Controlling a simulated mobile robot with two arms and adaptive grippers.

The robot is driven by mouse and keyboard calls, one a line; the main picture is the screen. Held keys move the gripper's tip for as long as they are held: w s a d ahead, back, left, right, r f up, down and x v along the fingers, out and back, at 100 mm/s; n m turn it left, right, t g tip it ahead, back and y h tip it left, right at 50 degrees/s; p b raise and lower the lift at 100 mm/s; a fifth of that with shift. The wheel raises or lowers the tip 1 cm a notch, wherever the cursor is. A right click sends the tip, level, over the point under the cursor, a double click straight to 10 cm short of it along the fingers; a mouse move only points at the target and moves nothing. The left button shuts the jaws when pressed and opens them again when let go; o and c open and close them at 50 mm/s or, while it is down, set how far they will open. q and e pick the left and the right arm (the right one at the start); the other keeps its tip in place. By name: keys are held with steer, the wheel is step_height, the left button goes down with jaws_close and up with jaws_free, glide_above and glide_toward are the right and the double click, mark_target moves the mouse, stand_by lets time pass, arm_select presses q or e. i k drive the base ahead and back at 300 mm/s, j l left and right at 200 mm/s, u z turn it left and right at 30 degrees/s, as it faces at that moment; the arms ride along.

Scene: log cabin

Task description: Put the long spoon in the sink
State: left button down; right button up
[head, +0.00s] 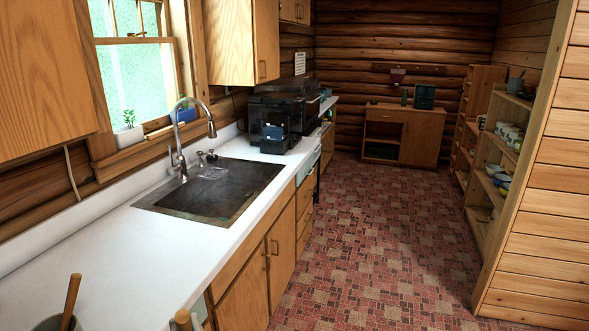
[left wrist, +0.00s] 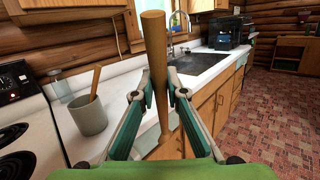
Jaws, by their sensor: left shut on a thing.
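The long spoon (left wrist: 153,60) is a wooden stick held upright in my left gripper (left wrist: 163,97), whose fingers are shut on it. Its upper end (head: 183,319) just shows at the bottom edge of the head view. The sink (head: 225,185) is a dark basin set in the white counter, with a curved metal faucet behind it. It also shows in the left wrist view, partly hidden behind the spoon (left wrist: 212,57). The spoon is in front of the counter's edge and apart from the sink. My right gripper is not in view.
A grey cup (left wrist: 88,115) with a wooden handle in it stands on the white counter (head: 120,235), beside a white stove (left wrist: 25,110). Dark appliances (head: 280,115) stand beyond the sink. The counter between cup and sink is clear. The tiled floor (head: 375,235) is open.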

mark_target(226, 205)
steer(key=i+l, duration=0.1)
steer(key=i, duration=3.1)
steer(key=j+u, duration=0.05)
steer(key=j, duration=0.05)
